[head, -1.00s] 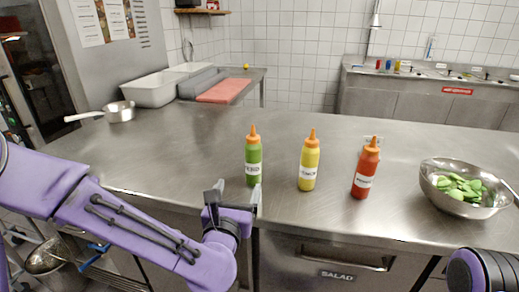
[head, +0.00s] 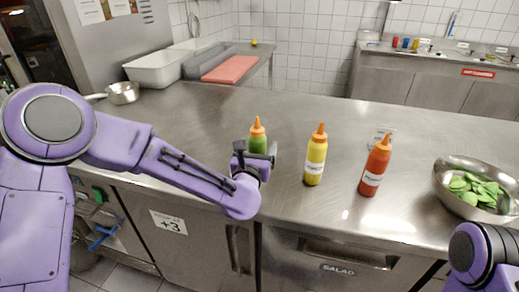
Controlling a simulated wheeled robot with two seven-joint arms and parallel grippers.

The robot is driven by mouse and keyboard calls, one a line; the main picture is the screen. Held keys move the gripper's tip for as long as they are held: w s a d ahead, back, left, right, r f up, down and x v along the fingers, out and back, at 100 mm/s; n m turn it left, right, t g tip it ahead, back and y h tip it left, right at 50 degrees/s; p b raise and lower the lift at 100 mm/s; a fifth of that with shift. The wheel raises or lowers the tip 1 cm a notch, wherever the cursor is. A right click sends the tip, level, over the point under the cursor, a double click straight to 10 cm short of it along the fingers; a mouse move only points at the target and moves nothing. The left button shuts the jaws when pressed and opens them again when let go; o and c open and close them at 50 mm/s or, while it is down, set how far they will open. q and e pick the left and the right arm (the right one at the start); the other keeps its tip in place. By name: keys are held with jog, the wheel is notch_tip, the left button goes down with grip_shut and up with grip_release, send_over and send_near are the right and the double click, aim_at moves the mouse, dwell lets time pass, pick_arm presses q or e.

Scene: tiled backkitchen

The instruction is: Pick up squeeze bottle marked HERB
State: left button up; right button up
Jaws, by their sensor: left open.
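The green squeeze bottle (head: 258,142) with an orange tip stands upright near the counter's front edge. Its lower part and label are hidden behind my left gripper (head: 254,153). My left gripper is open, with its fingers in front of the green bottle and toward its sides; I cannot tell whether they touch it. A yellow bottle (head: 315,162) and a red bottle (head: 375,170), both with orange tips and white labels, stand to the right. My right arm shows only as a purple and black part at the lower right; its gripper is out of the picture.
A steel bowl (head: 439,183) of green leaves stands at the right of the steel counter (head: 200,115). A small pan (head: 123,93), a white bin (head: 152,72) and a red board (head: 230,69) are at the back left. The counter behind the bottles is mostly clear.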

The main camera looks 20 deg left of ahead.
aim_at(256, 129)
pick_arm(q)
jog(key=shift+a, duration=0.1)
jog(key=c, duration=0.7)
jog(key=shift+o, duration=0.2)
jog(key=shift+w+r, duration=0.1)
jog(key=shift+r, duration=0.15)
notch_tip(256, 129, up, 2)
jog(key=shift+r, duration=0.15)
jog(key=s+r, duration=0.1)
jog(key=r, duration=0.1)
jog(key=s+d+r+b, duration=0.1)
jog(key=s+r, duration=0.3)
jog(key=shift+d+r, duration=0.15)
jog(key=shift+r, duration=0.1)
jog(key=s+d+r+b, duration=0.1)
jog(key=s+d+r, duration=0.1)
jog(key=s, duration=0.6)
jog(key=shift+s+r+b, duration=0.3)
jog(key=shift+s+r, duration=0.05)
jog(key=shift+r, duration=0.5)
jog(key=shift+d, duration=0.1)
